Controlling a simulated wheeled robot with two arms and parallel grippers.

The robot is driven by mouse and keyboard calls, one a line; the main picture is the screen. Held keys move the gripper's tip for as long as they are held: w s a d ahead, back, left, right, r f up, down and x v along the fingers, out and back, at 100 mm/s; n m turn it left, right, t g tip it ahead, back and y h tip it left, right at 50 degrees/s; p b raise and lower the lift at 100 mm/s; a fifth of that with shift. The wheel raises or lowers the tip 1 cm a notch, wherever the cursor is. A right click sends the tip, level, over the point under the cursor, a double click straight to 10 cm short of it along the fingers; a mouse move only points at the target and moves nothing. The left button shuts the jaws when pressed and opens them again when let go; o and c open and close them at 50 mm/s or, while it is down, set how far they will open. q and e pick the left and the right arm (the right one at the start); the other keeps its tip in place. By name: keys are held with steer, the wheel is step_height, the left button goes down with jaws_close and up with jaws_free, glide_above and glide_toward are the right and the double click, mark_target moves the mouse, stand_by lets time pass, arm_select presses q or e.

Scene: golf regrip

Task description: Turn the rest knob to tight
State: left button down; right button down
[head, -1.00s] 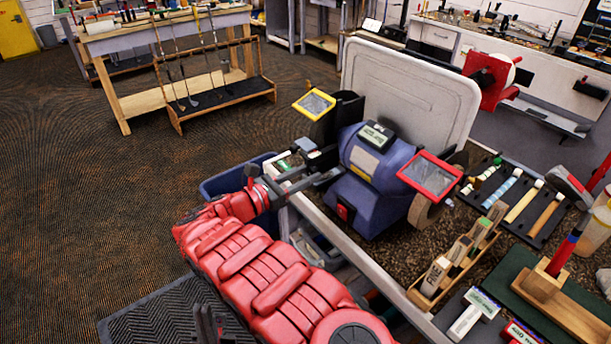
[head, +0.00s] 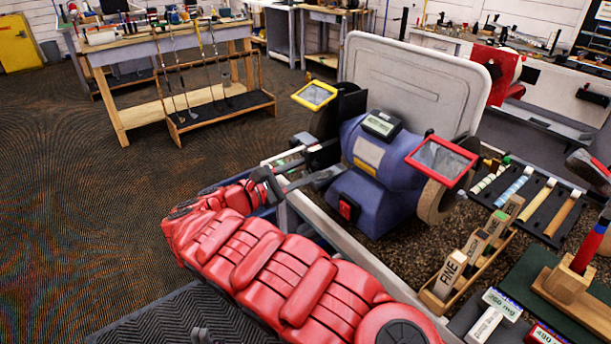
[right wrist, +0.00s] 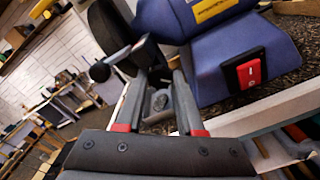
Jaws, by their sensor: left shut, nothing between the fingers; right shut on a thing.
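The blue bench grinder (head: 375,170) stands on the bench with its red switch facing front. My right gripper (head: 326,163) is at the grinder's left side, by the left wheel. In the right wrist view its fingers (right wrist: 160,78) are nearly parallel and shut on a dark part at the tool rest, which I take to be the rest knob; the fingers largely hide it. A black ball on a short stem (right wrist: 100,72) sticks out left of the fingertips. I cannot read whether the knob is tight.
A wooden holder of dressing blocks (head: 470,262) and a rack of grips (head: 530,200) lie right of the grinder. A pale upright panel (head: 415,80) stands behind it. A club rack (head: 220,108) stands on the floor at the back left. Open floor lies left.

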steer(key=shift+f, duration=0.1)
stand_by(0.3)
steer(key=c, duration=0.5)
jaws_free()
steer(key=shift+c, duration=0.2)
steer(key=b+v, duration=0.3)
steer(key=v, duration=1.4)
steer(key=shift+s+a, duration=0.15)
steer(key=shift+a, duration=0.05)
